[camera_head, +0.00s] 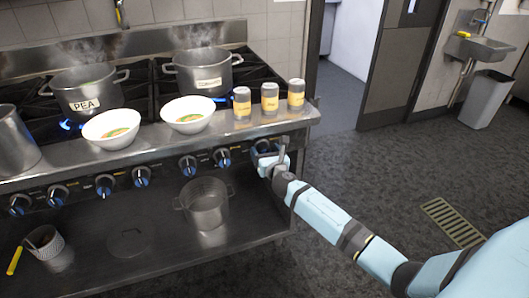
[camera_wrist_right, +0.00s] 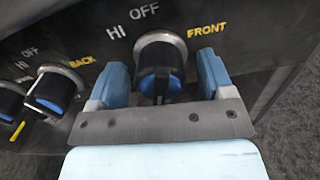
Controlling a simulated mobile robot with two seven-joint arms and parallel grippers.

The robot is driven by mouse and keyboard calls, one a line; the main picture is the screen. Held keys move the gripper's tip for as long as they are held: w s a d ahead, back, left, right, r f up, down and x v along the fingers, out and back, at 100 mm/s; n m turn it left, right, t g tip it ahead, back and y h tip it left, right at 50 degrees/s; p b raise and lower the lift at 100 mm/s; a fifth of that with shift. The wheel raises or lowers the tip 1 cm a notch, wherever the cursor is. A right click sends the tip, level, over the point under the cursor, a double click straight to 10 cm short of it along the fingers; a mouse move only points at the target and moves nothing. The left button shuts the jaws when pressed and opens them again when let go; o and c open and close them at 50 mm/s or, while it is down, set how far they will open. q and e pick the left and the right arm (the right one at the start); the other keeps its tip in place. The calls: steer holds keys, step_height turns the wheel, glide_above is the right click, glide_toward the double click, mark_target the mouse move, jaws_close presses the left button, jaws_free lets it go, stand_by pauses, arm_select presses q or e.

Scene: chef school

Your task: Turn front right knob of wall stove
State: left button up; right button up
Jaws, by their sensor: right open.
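The stove (camera_head: 150,150) stands on the left in the head view, with a row of blue-and-black knobs along its front panel. My right gripper (camera_head: 268,160) is at the right end of that row. In the right wrist view, the knob labelled FRONT (camera_wrist_right: 160,62) has a steel collar and a blue-and-black grip. My open right gripper (camera_wrist_right: 161,82) has one blue finger on each side of this knob, with gaps visible. Its grip points roughly downward, away from the OFF mark above. My left gripper is not in view.
The BACK knob (camera_wrist_right: 55,88) is just left of the gripper. Two steaming pots, labelled PEA (camera_head: 85,92) and an unreadable name (camera_head: 203,72), stand on the burners. Two bowls (camera_head: 112,128) and three shakers (camera_head: 270,98) line the front ledge. Open floor (camera_head: 380,165) lies right.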

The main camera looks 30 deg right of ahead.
steer(key=shift+w+d, duration=0.1)
steer(key=shift+w, duration=0.3)
steer(key=shift+c, duration=0.4)
steer(key=c, duration=0.8)
steer(key=shift+c, duration=0.2)
